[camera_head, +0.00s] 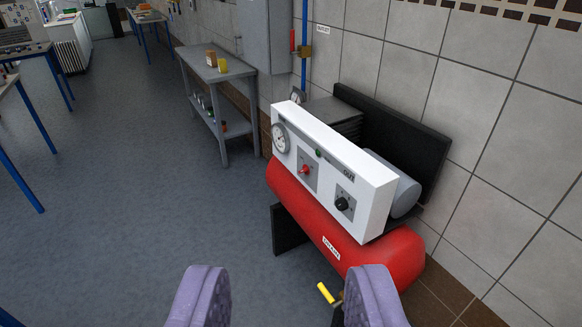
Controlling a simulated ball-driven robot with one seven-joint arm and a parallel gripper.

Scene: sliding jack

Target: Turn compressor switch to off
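The compressor (395,258) is a red tank with a white control box (325,175) on top, standing against the tiled wall at centre right. The box front has a round gauge (280,138), a red switch (305,170) on a grey plate, a small green light (318,153) and a black knob (342,204). The switch's setting is too small to read. My gripper (288,298) shows as two purple ridged fingers at the bottom edge, wide apart with nothing between them but floor and a yellow handle. It is apart from the control box, nearer the camera.
A yellow-handled valve (325,292) sits low at the tank's near end. A grey shelf table (218,72) with small containers stands behind along the wall. A blue pipe with a red-handled valve (293,41) runs up the wall. Blue-legged tables line the left; the floor (130,190) between is clear.

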